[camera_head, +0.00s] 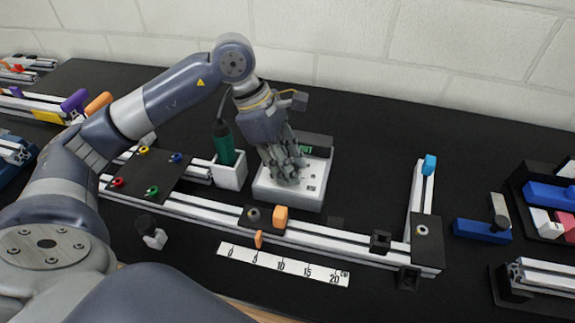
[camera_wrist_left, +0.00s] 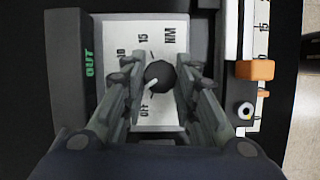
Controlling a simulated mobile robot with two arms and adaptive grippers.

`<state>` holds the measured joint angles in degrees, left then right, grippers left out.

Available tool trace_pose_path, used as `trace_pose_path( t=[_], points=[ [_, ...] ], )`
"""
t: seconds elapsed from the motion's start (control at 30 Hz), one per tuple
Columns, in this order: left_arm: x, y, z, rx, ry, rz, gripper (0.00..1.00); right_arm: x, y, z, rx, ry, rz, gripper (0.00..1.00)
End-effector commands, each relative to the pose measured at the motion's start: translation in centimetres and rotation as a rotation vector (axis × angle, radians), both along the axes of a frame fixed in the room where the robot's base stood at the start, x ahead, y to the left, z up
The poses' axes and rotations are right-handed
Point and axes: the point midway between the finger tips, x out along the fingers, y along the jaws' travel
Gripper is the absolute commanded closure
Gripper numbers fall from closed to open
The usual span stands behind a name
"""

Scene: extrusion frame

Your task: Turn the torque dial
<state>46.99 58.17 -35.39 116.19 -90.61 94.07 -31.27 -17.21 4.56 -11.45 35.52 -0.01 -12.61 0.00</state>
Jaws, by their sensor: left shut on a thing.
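The torque dial is a round dark knob (camera_wrist_left: 159,76) with a white pointer mark, on a white face plate (camera_wrist_left: 150,30) printed OFF, 10, 15 and NM. In the left wrist view the pointer aims toward the lower left, near OFF. The plate belongs to a white box (camera_head: 290,193) in the head view. My left gripper (camera_head: 290,172) points down over this box, and in the left wrist view (camera_wrist_left: 159,85) its fingers stand on both sides of the knob, shut on it. The head view hides the knob behind the fingers. My right gripper is not in view.
A green screwdriver (camera_head: 223,143) stands in a white holder (camera_head: 229,175) left of the box. An aluminium rail with an orange clip (camera_head: 280,216) runs in front, with a ruler strip (camera_head: 283,264) nearer.

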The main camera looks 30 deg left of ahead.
Motion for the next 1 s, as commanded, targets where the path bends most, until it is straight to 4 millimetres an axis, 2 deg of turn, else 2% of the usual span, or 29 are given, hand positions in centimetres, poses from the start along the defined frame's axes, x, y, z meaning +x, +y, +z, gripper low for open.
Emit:
trace_pose_path(
  t=[0.3,0.33,0.4,0.77,0.87,1.0],
  points=[
    [0.0,0.0,0.0,0.001,0.001,0.000,0.96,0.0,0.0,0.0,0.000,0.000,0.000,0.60],
    [0.0,0.0,0.0,0.001,0.001,0.000,0.68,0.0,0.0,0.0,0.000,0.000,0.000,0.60],
    [0.0,0.0,0.0,0.001,0.001,0.001,0.52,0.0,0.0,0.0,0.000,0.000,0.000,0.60],
    [0.0,0.1,0.1,0.001,0.001,0.001,0.52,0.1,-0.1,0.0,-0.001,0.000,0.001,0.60],
    [0.0,0.4,0.9,0.001,-0.002,0.002,0.52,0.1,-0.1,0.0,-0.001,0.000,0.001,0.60],
    [-0.1,1.3,3.2,0.001,-0.004,0.003,0.52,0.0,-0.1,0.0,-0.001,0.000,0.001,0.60]
  ],
)
